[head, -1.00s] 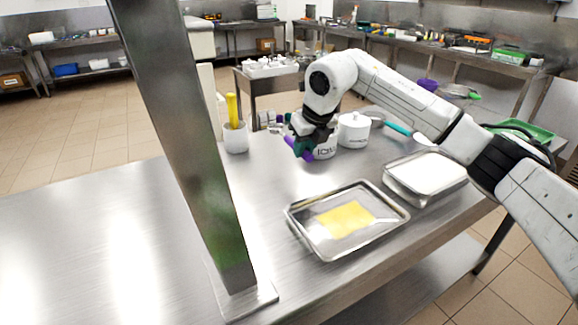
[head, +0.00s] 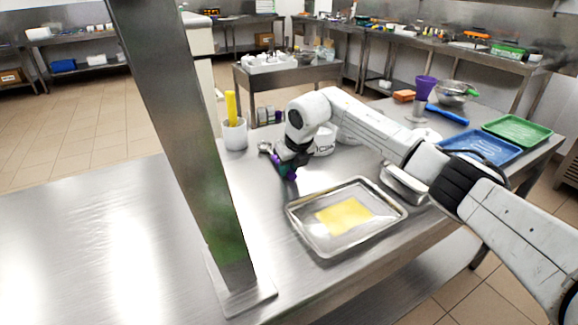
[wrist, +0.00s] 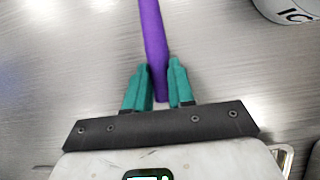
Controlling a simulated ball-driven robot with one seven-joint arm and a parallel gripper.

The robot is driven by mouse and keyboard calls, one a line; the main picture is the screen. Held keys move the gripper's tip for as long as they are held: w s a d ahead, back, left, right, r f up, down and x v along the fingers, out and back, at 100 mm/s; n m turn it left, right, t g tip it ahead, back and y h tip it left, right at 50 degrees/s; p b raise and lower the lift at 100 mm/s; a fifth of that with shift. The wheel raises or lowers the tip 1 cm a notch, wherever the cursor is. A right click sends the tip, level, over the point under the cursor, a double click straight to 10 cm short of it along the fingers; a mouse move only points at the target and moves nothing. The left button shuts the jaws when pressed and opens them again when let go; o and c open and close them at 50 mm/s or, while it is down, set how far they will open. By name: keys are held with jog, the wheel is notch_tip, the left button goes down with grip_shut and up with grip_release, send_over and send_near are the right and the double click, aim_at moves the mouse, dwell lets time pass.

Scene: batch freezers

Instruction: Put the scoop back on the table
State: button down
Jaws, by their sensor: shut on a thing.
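The scoop has a purple handle (wrist: 152,35), held between the two green fingers of my gripper (wrist: 160,72) in the wrist view. The handle runs away from the gripper and out of the top of that view. In the head view my gripper (head: 283,168) is low over the steel table (head: 150,215), with a bit of purple showing at the fingers. A small round metal piece (head: 265,147) beside it may be the scoop's bowl. I cannot tell whether the scoop touches the table.
A metal tray with a yellow sheet (head: 345,216) lies in front of my gripper. A white lettered tub (head: 325,142) stands just behind right. A white cup with a yellow-handled tool (head: 234,134) stands behind left. A steel post (head: 190,150) rises at left. The table's left part is bare.

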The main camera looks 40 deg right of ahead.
jog(key=c, duration=1)
grip_release()
jog(key=shift+o, duration=0.2)
jog(key=v, duration=1.2)
